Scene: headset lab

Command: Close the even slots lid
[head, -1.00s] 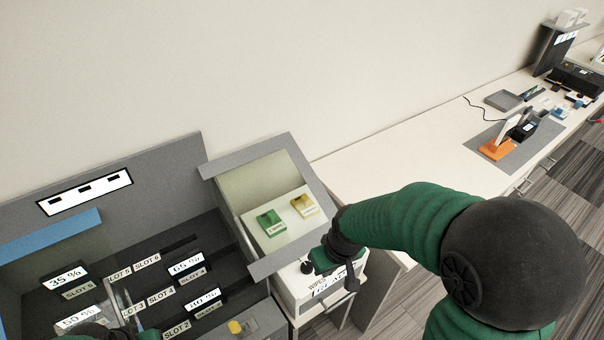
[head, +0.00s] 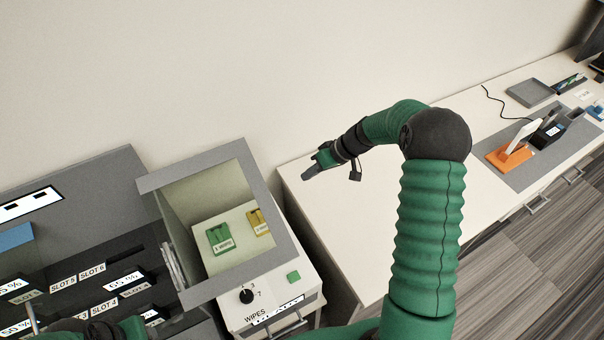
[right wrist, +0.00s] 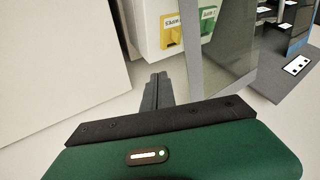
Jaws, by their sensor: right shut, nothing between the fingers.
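The even slots lid (head: 266,200) is a grey frame with a see-through pane. It stands raised at the right side of the dark slot case (head: 97,178). Its frame also shows in the right wrist view (right wrist: 191,62). My right gripper (head: 311,172) is shut and empty, to the right of the lid and apart from it, over the white counter. Its closed fingers show in the right wrist view (right wrist: 157,92). Part of my left gripper (head: 85,327) shows low at the left over the case; its fingers are not clear.
A white wipes unit (head: 270,317) with a black knob and green and yellow packs stands right of the case, partly behind the pane. The white counter (head: 330,230) is clear near my right gripper. An orange stand (head: 508,160) sits on a grey mat farther right.

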